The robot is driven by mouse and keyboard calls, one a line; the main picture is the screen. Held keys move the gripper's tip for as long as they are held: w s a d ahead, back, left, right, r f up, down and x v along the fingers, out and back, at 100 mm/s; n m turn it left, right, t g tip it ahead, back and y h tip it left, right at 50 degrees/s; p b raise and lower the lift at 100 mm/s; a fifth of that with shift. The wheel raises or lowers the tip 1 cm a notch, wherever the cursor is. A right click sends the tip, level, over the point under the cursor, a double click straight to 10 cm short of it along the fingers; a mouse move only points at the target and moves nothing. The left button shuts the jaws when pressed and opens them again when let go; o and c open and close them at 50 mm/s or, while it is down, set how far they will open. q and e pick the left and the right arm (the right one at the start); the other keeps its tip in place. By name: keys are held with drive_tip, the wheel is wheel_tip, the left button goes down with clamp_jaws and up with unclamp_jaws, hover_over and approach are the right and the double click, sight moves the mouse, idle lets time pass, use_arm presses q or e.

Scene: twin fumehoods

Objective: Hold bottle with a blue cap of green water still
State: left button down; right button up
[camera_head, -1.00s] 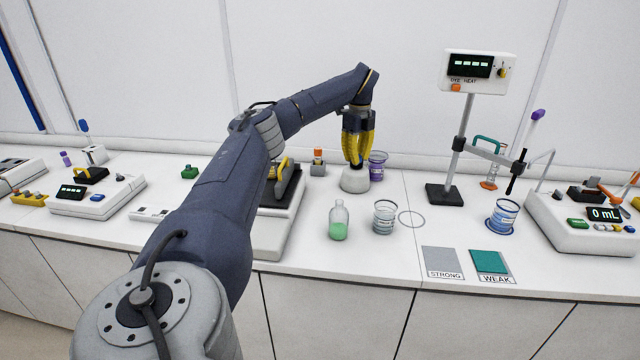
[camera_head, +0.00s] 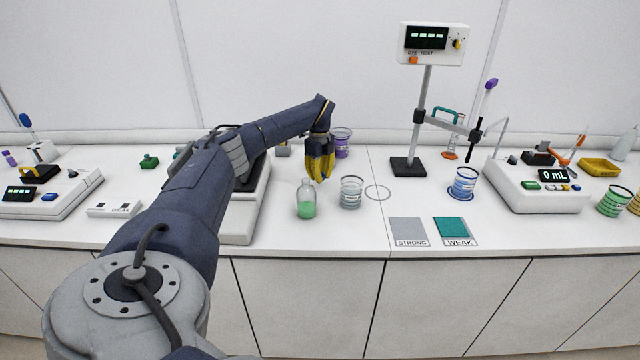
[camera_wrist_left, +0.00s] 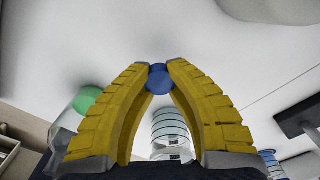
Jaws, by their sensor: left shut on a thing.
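The bottle of green water (camera_head: 306,206) stands upright and uncapped on the white bench in the head view. Its green contents (camera_wrist_left: 87,100) show at the left of the left wrist view. My left gripper (camera_head: 320,178) is above the bench, just behind and to the right of the bottle's neck, and not touching the bottle as far as I can see. In the left wrist view its yellow fingertips (camera_wrist_left: 158,70) are shut on a small blue cap (camera_wrist_left: 158,80). My right gripper is not in view.
A purple beaker (camera_head: 341,145) is behind. A stand (camera_head: 408,166) and a blue beaker (camera_head: 463,183) are further right. Grey and teal squares lie in front.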

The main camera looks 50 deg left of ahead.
sight(320, 188)
use_arm(q)
drive_tip(key=shift+f, duration=1.9)
drive_tip(key=shift+f, duration=0.1)
drive_tip(key=c, duration=1.4)
unclamp_jaws()
